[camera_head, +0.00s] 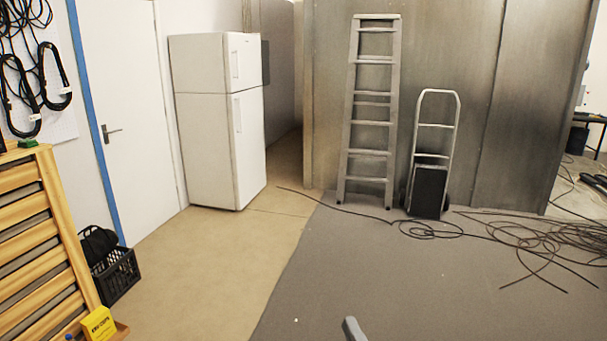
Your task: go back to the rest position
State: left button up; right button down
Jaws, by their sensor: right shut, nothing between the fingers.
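Only a small grey tip of my right gripper (353,329) shows, at the bottom edge right of centre in the head view. It is over the grey floor, shut, with nothing held. The rest of that arm is below the frame. My left gripper is not in view.
A wooden slatted rack (35,245) and a black crate (115,275) stand at left. A white fridge (217,120) stands by a white door (120,110). A ladder (370,110) and a hand truck (432,150) lean on a metal wall. Loose cables (530,240) lie at right. The near middle floor is clear.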

jog(key=s+d+f+m+g+h, duration=0.3)
jog(key=s+d+f+m+g, duration=0.15)
jog(key=f, duration=0.45)
jog(key=s+d+f+m+g+h, duration=0.25)
jog(key=s+d+f+m, duration=0.25)
jog(key=f, duration=0.3)
jog(key=s+d+f+m+g, duration=0.25)
jog(key=s+f+g, duration=0.2)
jog(key=s, duration=0.55)
jog(key=s+d+f+m+g, duration=0.1)
jog(key=s+f+m+g, duration=0.4)
jog(key=s, duration=0.6)
notch_tip(320, 180, down, 31)
jog(key=s+n, duration=0.1)
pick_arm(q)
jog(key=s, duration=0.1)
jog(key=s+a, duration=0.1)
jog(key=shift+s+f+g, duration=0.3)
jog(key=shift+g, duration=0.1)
pick_arm(e)
jog(key=s+d+f+g, duration=0.1)
jog(key=s+d+f, duration=0.2)
jog(key=s+f, duration=1.3)
jog(key=shift+s+n, duration=0.3)
jog(key=shift+s, duration=0.6)
